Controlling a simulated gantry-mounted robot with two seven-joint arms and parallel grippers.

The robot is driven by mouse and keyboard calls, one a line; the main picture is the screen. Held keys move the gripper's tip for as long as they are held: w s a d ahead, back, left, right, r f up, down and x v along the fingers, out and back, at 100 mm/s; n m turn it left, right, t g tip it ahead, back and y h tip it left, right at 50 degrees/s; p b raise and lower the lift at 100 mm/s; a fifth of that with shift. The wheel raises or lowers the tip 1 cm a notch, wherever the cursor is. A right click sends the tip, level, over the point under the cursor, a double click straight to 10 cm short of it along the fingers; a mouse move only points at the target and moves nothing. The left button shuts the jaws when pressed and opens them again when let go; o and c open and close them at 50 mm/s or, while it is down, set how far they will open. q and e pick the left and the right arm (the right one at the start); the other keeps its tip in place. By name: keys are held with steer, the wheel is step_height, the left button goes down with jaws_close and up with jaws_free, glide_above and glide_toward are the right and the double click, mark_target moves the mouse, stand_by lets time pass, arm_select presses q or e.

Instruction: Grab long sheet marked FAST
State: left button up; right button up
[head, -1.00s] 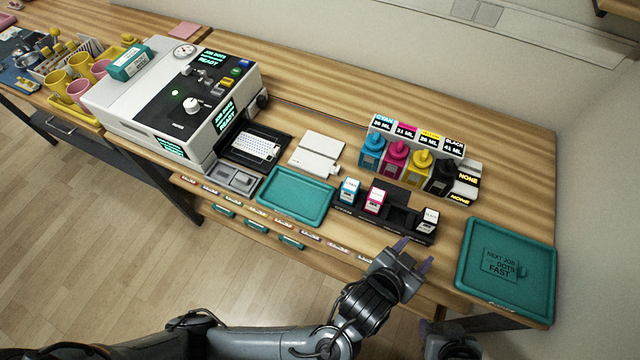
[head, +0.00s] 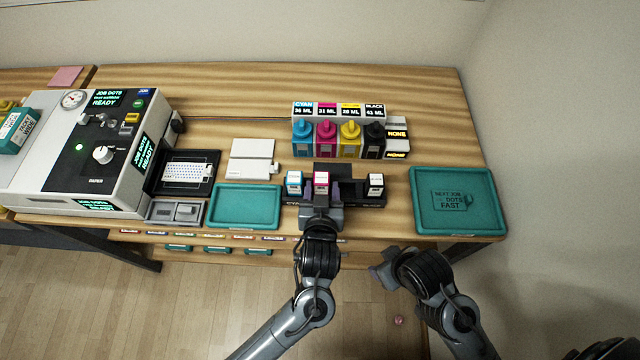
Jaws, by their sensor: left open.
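I cannot make out a long sheet marked FAST. The word FAST reads only on the label "NEXT JOB DOTS FAST" (head: 453,200) on the teal tray (head: 488,226) at the right. My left gripper (head: 323,197) is open, over the front of the black cartridge rack (head: 372,201), close to the magenta cartridge (head: 321,181); I cannot tell whether it touches. My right gripper (head: 384,274) is in front of the table edge, and its jaws are unclear.
An empty teal tray (head: 245,207) lies left of the rack. White pads (head: 252,160) lie behind it, and ink bottles (head: 326,138) stand behind the rack. The press (head: 85,150) is at the left. Small labels and teal handles (head: 216,250) line the front edge. The back right is clear.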

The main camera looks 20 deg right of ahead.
mark_target(322, 177)
arm_select(q)
steer(key=shift+w+d+f, duration=0.2)
steer(key=shift+w+d, duration=0.05)
steer(key=shift+w, duration=0.4)
steer(key=p+x, duration=0.1)
steer(key=x, duration=0.2)
steer(key=shift+a, duration=0.1)
steer(key=shift+w+d+f, duration=0.25)
steer(key=shift+w+f, duration=0.05)
steer(key=shift+w, duration=0.2)
steer(key=c, duration=0.8)
steer(key=shift+c, duration=0.2)
steer(key=shift+r, duration=0.15)
